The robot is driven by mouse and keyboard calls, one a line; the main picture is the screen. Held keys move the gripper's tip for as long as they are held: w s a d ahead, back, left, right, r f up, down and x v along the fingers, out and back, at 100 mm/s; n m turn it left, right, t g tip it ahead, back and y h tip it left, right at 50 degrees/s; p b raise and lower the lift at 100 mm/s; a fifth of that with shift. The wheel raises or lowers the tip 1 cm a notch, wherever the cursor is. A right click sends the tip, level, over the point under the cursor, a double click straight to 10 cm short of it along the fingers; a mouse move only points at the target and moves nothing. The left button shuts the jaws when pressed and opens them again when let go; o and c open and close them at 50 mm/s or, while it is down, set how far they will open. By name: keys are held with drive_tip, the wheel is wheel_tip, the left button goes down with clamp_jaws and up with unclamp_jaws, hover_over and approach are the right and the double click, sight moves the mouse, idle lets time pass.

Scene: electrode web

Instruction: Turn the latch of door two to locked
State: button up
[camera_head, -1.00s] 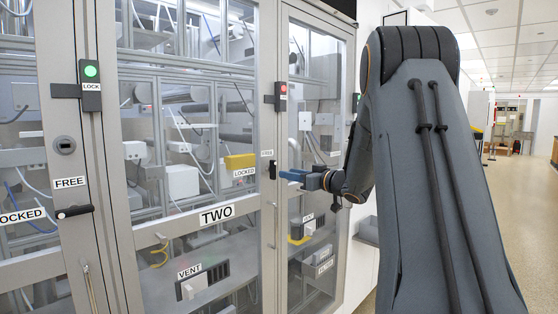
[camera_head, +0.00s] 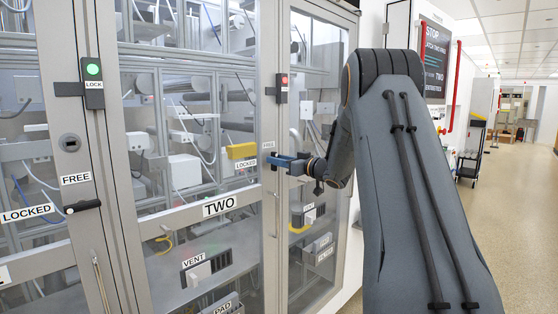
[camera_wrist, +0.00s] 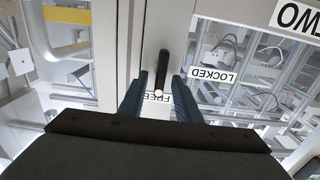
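Door two, labelled TWO (camera_head: 220,207), is a glazed door in a grey frame. My gripper (camera_head: 270,158) is at the frame on its right side, covering the latch in the head view. In the wrist view the latch's black handle (camera_wrist: 163,68) stands upright in the picture, its light tip at the FREE label (camera_wrist: 155,97). The LOCKED label (camera_wrist: 212,75) is to its right. My open gripper (camera_wrist: 152,88) has a blue finger on each side of the handle's lower end. Gaps show beside the handle; contact cannot be told.
A light box (camera_head: 283,80) above shows red; the left post's light box (camera_head: 93,68) shows green. Another black latch handle (camera_head: 82,206) is on the left post. A vertical bar handle (camera_head: 276,222) is below my gripper.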

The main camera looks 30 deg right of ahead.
drive_tip(key=shift+c, duration=0.3)
clamp_jaws()
drive_tip(key=shift+n+b, duration=0.3)
drive_tip(key=shift+b, duration=0.05)
drive_tip(key=n+b, duration=0.5)
drive_tip(key=b, duration=0.1)
drive_tip(key=n+b, duration=0.6)
drive_tip(key=a+f+n+b, duration=0.1)
drive_tip(key=n+b, duration=0.5)
drive_tip(key=shift+s+f, duration=0.1)
drive_tip(key=shift+s, duration=0.05)
drive_tip(key=shift+n, duration=0.3)
